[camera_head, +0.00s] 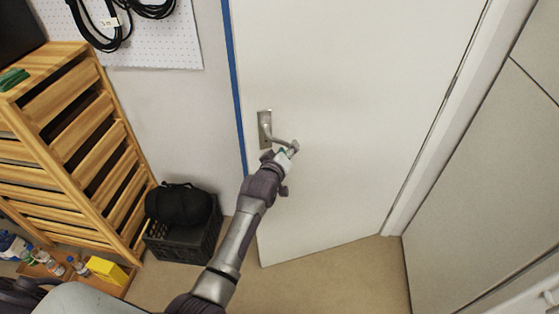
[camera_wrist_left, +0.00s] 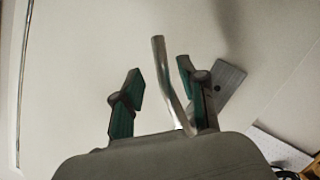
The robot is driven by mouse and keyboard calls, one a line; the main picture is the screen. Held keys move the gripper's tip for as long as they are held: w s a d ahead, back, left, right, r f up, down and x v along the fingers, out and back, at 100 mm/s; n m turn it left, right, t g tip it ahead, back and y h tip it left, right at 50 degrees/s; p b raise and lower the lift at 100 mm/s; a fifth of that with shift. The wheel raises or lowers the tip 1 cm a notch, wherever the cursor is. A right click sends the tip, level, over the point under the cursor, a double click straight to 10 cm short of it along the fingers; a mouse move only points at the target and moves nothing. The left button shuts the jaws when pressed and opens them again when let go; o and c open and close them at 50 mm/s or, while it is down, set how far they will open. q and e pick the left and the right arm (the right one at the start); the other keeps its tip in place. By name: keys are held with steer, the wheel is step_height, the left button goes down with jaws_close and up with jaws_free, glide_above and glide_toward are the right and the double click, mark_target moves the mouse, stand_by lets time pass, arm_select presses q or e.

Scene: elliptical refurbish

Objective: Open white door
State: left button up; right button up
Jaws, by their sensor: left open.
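The white door (camera_head: 340,120) fills the middle of the head view. Its lower left corner stands out towards me from the wall line, so it looks partly ajar. A metal lever handle (camera_head: 265,130) sits near its left edge, the lever pointing right. My left gripper (camera_head: 289,154) is at the lever's free end. In the left wrist view, the lever (camera_wrist_left: 166,75) passes between the two green-padded fingers of the open left gripper (camera_wrist_left: 160,85), with gaps visible on both sides. The handle's plate (camera_wrist_left: 230,82) shows behind the right finger. My right gripper is not in view.
A wooden slatted rack (camera_head: 75,140) stands at the left. A dark crate (camera_head: 185,243) with a black bag (camera_head: 183,204) sits on the floor left of the door. Light grey panels (camera_head: 480,190) stand close on the right. Some floor (camera_head: 330,285) before the door is clear.

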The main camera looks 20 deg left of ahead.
arm_select(q)
steer(key=v, duration=1)
steer(key=shift+s, duration=0.1)
